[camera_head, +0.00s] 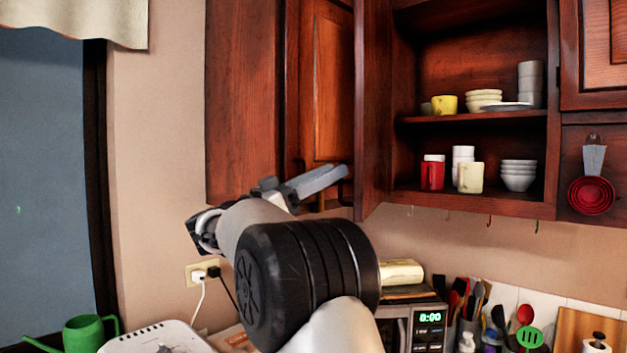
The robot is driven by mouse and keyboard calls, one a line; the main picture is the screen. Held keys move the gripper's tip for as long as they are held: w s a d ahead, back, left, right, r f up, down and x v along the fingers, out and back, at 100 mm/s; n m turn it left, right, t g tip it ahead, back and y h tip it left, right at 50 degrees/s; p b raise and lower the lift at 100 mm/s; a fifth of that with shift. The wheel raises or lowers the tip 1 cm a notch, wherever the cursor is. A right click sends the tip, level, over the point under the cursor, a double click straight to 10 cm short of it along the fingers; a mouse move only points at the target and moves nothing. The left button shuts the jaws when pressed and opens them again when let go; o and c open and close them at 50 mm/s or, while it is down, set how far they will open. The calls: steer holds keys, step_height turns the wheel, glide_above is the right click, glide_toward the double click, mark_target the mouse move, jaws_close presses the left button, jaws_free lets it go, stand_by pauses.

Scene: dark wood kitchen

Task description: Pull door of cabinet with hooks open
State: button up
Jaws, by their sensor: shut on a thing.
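The dark wood wall cabinet (476,119) has an open front with shelves of dishes. Small hooks (490,221) hang along its underside. A wooden door panel (373,110) stands out from its left side, seen nearly edge-on. My gripper (335,177) is at the lower part of this panel's left side, beside a dark handle (348,188). Its grey fingers look closed at the handle. The exact grip is small and partly hidden by the fingers. My arm covers the area below.
A panelled wooden front (326,75) is left of the door panel. A microwave (425,327) and several utensils (472,300) stand on the counter below. Red measuring cups (591,195) hang at right. A wall outlet (201,272) is at lower left.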

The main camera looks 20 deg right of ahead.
steer(key=b+v, duration=0.3)
steer(key=v, duration=1.4)
steer(key=shift+a+b, duration=0.25)
steer(key=shift+b, duration=0.1)
